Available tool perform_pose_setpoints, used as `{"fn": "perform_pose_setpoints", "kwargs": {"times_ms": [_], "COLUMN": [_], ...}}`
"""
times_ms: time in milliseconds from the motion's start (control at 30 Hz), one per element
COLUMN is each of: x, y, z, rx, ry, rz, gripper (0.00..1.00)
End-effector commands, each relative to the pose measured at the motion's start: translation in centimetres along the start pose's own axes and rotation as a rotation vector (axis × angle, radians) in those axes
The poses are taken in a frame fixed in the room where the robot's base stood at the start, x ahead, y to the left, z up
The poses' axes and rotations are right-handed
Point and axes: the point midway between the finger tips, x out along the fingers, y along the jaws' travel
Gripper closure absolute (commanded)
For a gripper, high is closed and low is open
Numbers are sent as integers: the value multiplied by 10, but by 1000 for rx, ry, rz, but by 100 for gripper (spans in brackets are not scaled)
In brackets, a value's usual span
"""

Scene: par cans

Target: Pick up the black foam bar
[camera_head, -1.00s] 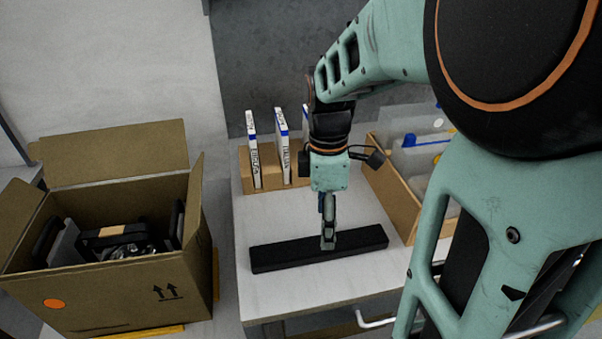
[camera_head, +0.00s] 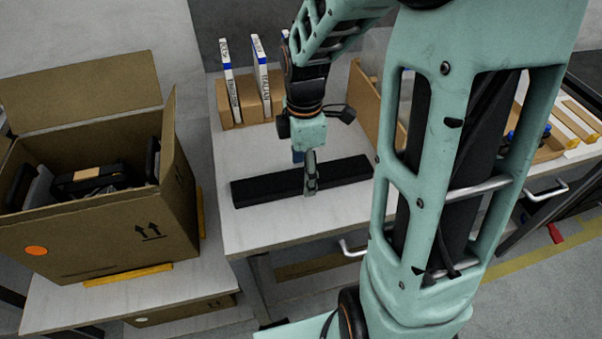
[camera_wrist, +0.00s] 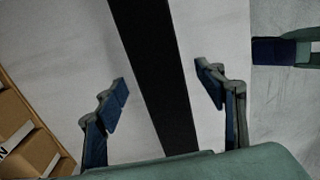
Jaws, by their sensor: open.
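The black foam bar (camera_head: 254,190) lies flat on the light table (camera_head: 262,228), running left to right in the head view. In the wrist view the bar (camera_wrist: 150,60) runs lengthwise between my fingers. My gripper (camera_head: 310,178) points down over the middle of the bar, and it also shows in the wrist view (camera_wrist: 162,88). Its two blue-padded fingers are spread, one on each side of the bar, with pale table showing between each finger and the bar. My gripper hides a short stretch of the bar in the head view. I cannot tell the exact height of the fingertips.
A wooden holder with upright white-and-blue boxes (camera_head: 230,77) stands behind the bar. An open cardboard box (camera_head: 95,240) holding dark items stands at left. A wooden bin (camera_head: 364,88) stands at the right rear. The table in front of the bar is clear.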

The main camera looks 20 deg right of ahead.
Motion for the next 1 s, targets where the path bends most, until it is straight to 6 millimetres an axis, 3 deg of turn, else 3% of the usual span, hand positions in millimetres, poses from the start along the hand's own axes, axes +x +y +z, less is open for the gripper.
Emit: {"fn": "perform_pose_setpoints", "kwargs": {"times_ms": [133, 400, 767, 1000], "x": [18, 20, 20, 18], "y": [0, 0, 0, 0], "z": [0, 0, 0, 0], "rx": [0, 0, 0, 0], "ry": [0, 0, 0, 0], "rz": [-1, 0, 0, 1], "gripper": [36, 36, 74, 74]}}
